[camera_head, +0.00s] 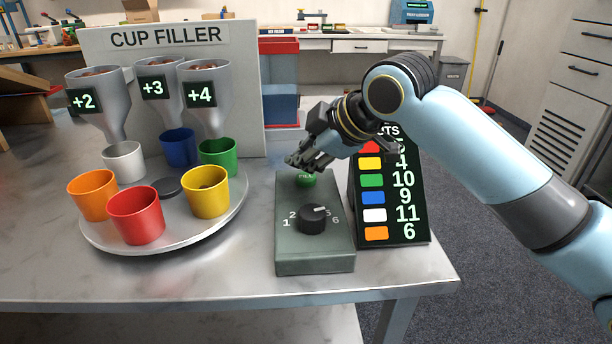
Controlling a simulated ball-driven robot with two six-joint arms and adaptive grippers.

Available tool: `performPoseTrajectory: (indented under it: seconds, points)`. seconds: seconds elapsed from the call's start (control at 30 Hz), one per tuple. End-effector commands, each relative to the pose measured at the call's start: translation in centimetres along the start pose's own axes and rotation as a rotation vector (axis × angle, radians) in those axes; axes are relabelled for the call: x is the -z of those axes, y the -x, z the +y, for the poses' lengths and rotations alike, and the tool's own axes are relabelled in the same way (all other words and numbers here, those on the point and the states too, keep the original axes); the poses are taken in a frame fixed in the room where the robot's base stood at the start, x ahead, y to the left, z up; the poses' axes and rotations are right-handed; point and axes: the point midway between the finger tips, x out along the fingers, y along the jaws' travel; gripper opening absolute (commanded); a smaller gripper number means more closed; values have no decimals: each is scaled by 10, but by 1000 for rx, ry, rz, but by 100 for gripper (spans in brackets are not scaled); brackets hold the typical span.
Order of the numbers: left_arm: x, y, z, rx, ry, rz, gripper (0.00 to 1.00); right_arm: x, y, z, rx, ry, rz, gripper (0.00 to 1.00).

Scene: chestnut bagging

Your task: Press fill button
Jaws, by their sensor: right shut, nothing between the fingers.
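The green fill button (306,180) sits near the back of the grey control box (315,262). A black dial (312,219) with numbers around it is in front of the button. My right gripper (292,161) is shut and empty, just above and slightly left of the button; I cannot tell whether it touches it. My left gripper is not in view. The cup filler (167,37) has several grey funnels labelled +2, +3 and +4. Below them a round turntable (165,245) carries orange, red, yellow, green, blue and white cups.
A black board (408,236) with coloured swatches and numbers stands right of the control box, partly behind my right arm. The table (220,285) is clear in front of the turntable. Its right edge lies just beyond the board. A workbench stands far behind.

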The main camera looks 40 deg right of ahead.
Motion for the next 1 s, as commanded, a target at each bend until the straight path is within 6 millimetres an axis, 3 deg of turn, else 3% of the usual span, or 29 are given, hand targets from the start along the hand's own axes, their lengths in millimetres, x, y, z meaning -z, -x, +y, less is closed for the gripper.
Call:
performPoseTrajectory:
  seconds: [1.0]
  points:
    - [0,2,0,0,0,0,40,-4,-6,-4,0,0,0,0]
